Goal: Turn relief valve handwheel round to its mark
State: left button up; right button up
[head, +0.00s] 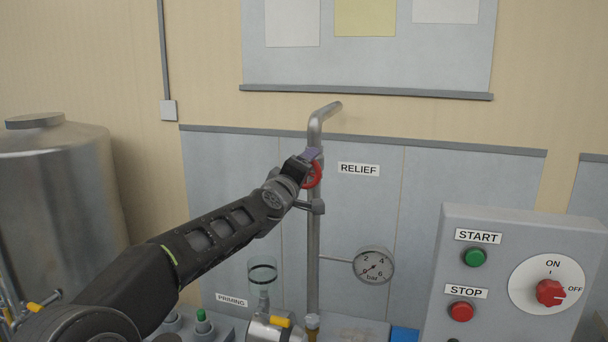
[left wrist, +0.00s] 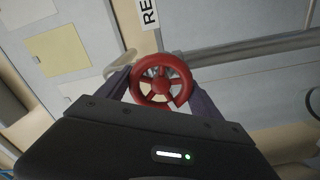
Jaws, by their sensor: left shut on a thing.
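The red relief valve handwheel (head: 314,175) sits on the vertical grey pipe (head: 314,240), beside the RELIEF label (head: 358,169). In the head view my left gripper (head: 312,160) is at the wheel and covers much of it. In the left wrist view the spoked red handwheel (left wrist: 161,80) lies between the two fingers of my left gripper (left wrist: 160,85), which are shut on its rim from both sides. I cannot make out the mark in either view. My right gripper is in neither view.
A pressure gauge (head: 373,265) sticks out to the right of the pipe. A control box (head: 520,230) with START and STOP buttons and a red ON/OFF knob (head: 550,292) stands at the right. A clear priming cup (head: 262,271) is below the arm. A metal tank (head: 55,190) stands at the left.

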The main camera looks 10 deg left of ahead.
pick_arm(q)
jog(key=n, duration=0.3)
jog(key=shift+f+n+b, duration=0.15)
jog(key=shift+n+b, duration=0.2)
jog(key=shift+n, duration=0.05)
jog(key=n, duration=0.3)
jog(key=shift+f+n+b, duration=0.1)
jog(key=shift+n+b, duration=0.2)
jog(key=shift+b, duration=0.05)
jog(key=n, duration=0.3)
jog(key=shift+n+b, duration=0.3)
jog(key=shift+b, duration=0.05)
jog(key=shift+f+n+b, duration=0.1)
jog(key=shift+n+b, duration=0.2)
jog(key=shift+n, duration=1.6)
jog(key=o, duration=1.4)
